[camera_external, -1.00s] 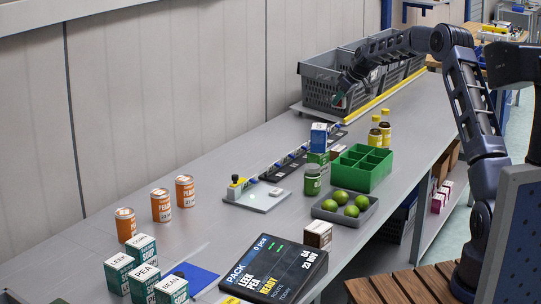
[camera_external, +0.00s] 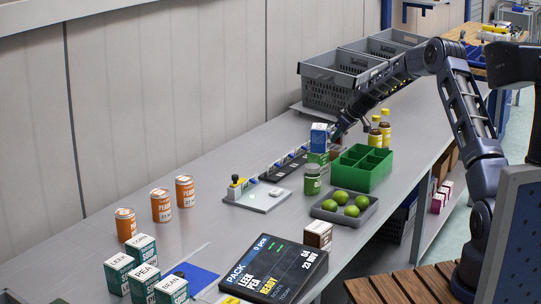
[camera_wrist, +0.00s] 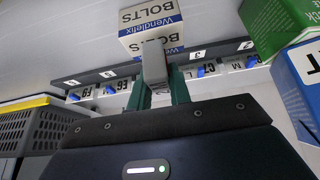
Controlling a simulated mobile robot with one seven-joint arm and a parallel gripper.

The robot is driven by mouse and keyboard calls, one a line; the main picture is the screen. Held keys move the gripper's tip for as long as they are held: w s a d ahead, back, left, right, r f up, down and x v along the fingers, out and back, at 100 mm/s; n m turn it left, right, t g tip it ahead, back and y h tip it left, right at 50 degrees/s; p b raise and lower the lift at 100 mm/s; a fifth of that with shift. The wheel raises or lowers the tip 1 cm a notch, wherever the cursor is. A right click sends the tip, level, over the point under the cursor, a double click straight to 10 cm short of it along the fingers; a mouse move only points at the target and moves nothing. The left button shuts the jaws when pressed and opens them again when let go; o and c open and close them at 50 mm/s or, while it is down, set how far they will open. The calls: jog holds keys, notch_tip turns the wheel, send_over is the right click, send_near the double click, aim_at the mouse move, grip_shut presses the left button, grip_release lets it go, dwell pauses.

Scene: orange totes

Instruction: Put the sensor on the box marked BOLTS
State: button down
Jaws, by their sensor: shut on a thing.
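My gripper (camera_external: 338,134) is low over the bench, just right of a stacked blue-and-white carton in the external view. In the wrist view, its green-grey fingers (camera_wrist: 160,90) are shut on a small grey object (camera_wrist: 153,62), apparently the sensor. The box marked BOLTS (camera_wrist: 150,18) is white and tan with a blue band and stands beyond the held object, which overlaps its lower part in the picture. I cannot tell whether they touch. In the external view the arm partly hides that area, and the held object is too small to make out.
A dark rail (camera_wrist: 110,72) with numbered, labelled slots runs by the BOLTS box. A blue carton (camera_external: 319,135) on a green one stands close to my gripper. A green divided tray (camera_external: 362,168) and yellow-capped bottles (camera_external: 380,130) are to the right. Grey crates (camera_external: 330,92) stand behind.

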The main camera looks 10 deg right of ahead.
jog(key=shift+f, duration=0.55)
jog(key=c, duration=1.3)
grip_release()
jog(key=shift+f, duration=0.15)
jog(key=v, duration=1.2)
jog(key=s+r+m+h, duration=0.1)
jog(key=s+r, duration=0.6)
jog(key=s, duration=0.3)
jog(key=s+d+r+m+h, duration=0.1)
jog(key=s+r, duration=0.6)
jog(key=s, duration=0.3)
jog(key=s+r+m+h, duration=0.1)
jog(key=s+r, duration=0.6)
jog(key=s, duration=0.4)
jog(key=s+d+f+m, duration=0.1)
jog(key=s+d+m, duration=0.2)
jog(key=s, duration=1.4)
jog(key=s+d+f+m+h, duration=0.1)
jog(key=s+d+f+m, duration=0.1)
jog(key=s, duration=1.5)
jog(key=shift+s+d+m+h, duration=0.3)
jog(key=shift+s+d+m, duration=0.05)
jog(key=shift+d+m, duration=0.15)
